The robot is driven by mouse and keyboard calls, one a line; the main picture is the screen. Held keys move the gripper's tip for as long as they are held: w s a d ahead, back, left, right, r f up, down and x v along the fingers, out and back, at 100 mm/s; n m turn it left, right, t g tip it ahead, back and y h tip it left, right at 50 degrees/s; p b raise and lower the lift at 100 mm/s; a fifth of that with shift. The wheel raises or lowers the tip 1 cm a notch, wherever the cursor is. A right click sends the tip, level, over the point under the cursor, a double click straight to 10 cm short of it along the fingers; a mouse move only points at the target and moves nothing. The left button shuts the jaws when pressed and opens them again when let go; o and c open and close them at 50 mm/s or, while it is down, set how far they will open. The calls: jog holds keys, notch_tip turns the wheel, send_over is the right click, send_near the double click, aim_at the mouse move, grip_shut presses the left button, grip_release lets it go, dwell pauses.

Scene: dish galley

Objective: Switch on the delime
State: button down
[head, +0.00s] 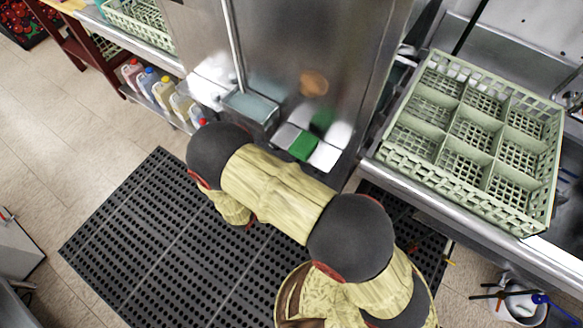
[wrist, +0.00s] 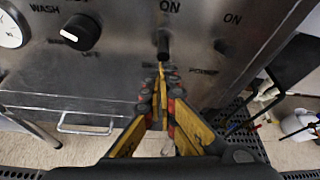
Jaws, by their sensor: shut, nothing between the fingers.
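In the wrist view a steel control panel (wrist: 115,70) fills the upper part. A dark switch lever (wrist: 163,45) sits at its middle under an "ON" mark; the label below it is partly hidden by my fingers, and I can read only its start. My gripper (wrist: 162,76) is shut and empty, its yellow and dark fingertips just below this lever; I cannot tell whether they touch the panel. I cannot tell the lever's position for sure. In the head view my arm hides the gripper.
A black knob (wrist: 81,32) marked "WASH" and "OFF" and a gauge (wrist: 10,28) are at left. A handle (wrist: 86,131) is below. A green rack (head: 468,145) stands right; a floor mat (head: 150,240) lies below.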

jog(key=shift+s+a+r+g+y+p, duration=0.1)
jog(key=shift+r+g+y+p, duration=0.5)
jog(key=shift+p, duration=0.35)
jog(key=shift+r+p, duration=0.55)
jog(key=shift+r, duration=0.2)
notch_tip(320, 180, down, 4)
jog(key=s+b, duration=0.2)
jog(key=b, duration=0.1)
jog(key=w+r+p+v, duration=0.1)
jog(key=r+p+v, duration=0.1)
jog(key=v, duration=0.8)
jog(key=shift+d, duration=0.25)
jog(key=shift+w, duration=0.15)
